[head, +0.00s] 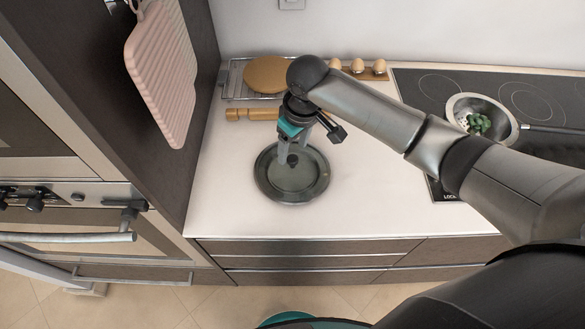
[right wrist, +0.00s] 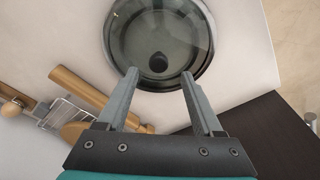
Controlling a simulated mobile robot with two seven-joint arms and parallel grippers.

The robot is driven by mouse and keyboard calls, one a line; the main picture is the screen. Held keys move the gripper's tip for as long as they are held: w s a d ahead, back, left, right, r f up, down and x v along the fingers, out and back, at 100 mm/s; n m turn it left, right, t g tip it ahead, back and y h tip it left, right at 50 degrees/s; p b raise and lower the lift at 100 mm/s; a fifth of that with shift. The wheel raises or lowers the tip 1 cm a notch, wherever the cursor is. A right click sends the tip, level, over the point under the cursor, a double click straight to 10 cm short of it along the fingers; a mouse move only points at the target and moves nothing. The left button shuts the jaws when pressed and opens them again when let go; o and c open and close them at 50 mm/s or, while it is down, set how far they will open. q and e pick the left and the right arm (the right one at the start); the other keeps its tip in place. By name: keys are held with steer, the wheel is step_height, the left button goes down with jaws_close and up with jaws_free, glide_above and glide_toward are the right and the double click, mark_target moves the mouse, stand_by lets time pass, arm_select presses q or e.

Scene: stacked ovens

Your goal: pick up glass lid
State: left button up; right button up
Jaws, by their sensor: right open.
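The glass lid (head: 306,178) is round, dark and see-through, with a dark rim and a black knob. It lies on the white counter, left of the cooktop. In the right wrist view the lid (right wrist: 190,28) shows at the top, its knob (right wrist: 158,62) just beyond the fingertips and between them. My right gripper (head: 293,160) points down over the lid; its fingers (right wrist: 160,78) are apart and empty. In the head view the fingers partly cover the knob, and I cannot tell the exact height above it. My left gripper is not in view.
A wooden rolling pin (head: 251,114), a wire rack (head: 236,79) with a round brown board or bread (head: 268,74), and an egg holder (head: 369,73) are behind. The cooktop (head: 431,84) and a bowl (head: 508,127) stand right. A dark cabinet (head: 203,60) borders the counter's left.

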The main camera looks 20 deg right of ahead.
mark_target(293, 158)
steer(key=f, duration=0.5)
steer(key=shift+w+f+b, duration=0.1)
steer(key=shift+w+b, duration=0.2)
jaws_close()
stand_by(0.5)
